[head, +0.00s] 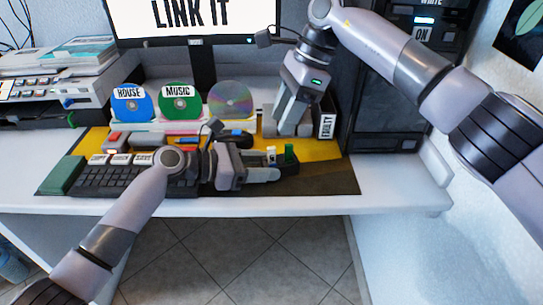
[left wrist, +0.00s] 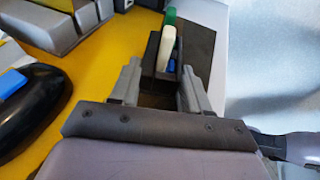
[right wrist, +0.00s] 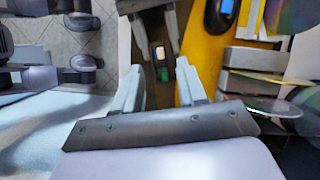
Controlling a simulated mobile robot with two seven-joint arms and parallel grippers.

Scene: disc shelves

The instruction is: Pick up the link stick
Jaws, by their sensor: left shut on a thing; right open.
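A dark stick holder (head: 290,168) stands at the right end of the desk mat with a white stick (head: 271,154), a green stick (head: 289,152) and something blue in it. I cannot tell which one is the link stick. My left gripper (head: 262,168) is shut on the holder; in the left wrist view its fingers (left wrist: 160,78) press on both sides, with the white stick (left wrist: 166,48) and green stick (left wrist: 170,17) beyond. My right gripper (head: 290,122) is open and empty above the mat's back right; in the right wrist view the green stick (right wrist: 163,74) shows beyond its fingers (right wrist: 159,70).
A keyboard (head: 115,178) lies at the mat's left. Discs labelled HOUSE (head: 131,103) and MUSIC (head: 180,103) and a plain disc (head: 231,100) stand behind it. A box marked FAULTY (head: 326,126) is beside my right gripper. A dark computer tower (head: 385,105) stands at right.

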